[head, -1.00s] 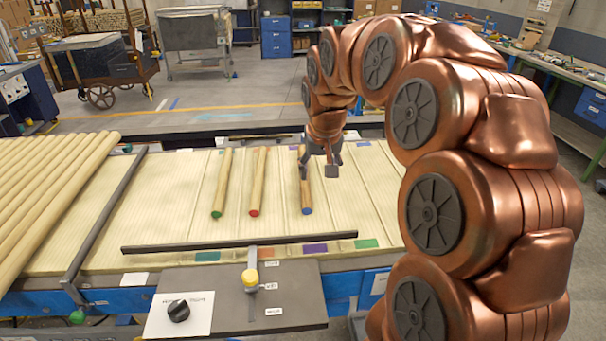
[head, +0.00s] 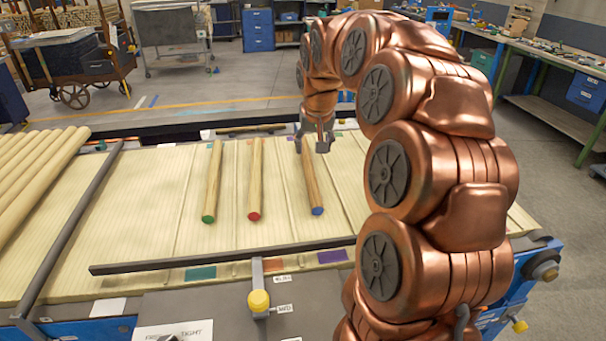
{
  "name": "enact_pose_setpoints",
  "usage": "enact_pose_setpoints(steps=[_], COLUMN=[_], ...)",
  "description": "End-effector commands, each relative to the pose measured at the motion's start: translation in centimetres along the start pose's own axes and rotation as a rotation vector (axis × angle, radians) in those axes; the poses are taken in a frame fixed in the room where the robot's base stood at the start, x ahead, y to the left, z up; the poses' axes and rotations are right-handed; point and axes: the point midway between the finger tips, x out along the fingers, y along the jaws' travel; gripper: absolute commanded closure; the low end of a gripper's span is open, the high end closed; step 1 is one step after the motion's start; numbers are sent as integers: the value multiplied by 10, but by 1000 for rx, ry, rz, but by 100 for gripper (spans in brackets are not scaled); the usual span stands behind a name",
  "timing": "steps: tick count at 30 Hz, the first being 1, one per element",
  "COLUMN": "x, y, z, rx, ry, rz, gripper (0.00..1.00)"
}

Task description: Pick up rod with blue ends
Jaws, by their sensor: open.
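The rod with a blue end (head: 311,180) lies on the pale ribbed bed, the rightmost of three separate rods. Its near end is blue; its far end is hidden behind my gripper. My gripper (head: 312,150) is open at the far part of this rod, with fingers pointing down. I cannot tell whether the fingers touch it or stand above it. A rod with a red end (head: 255,180) lies to its left, and a rod with a green end (head: 213,180) lies further left.
A dark bar (head: 220,257) crosses the bed's near side. Another dark bar (head: 70,235) separates several stacked plain rods (head: 35,175) at left. A yellow knob (head: 258,300) stands at the front. The bed between the red and blue rods is clear.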

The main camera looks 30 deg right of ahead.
Motion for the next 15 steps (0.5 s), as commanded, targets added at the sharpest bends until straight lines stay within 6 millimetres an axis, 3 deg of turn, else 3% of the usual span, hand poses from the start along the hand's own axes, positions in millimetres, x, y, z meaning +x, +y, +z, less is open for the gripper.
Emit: enact_pose_setpoints(steps=[1,15], x=[10,39], y=[0,4], z=[4,4], rx=[1,6], ry=[0,1], rz=[0,3], gripper=[40,40])
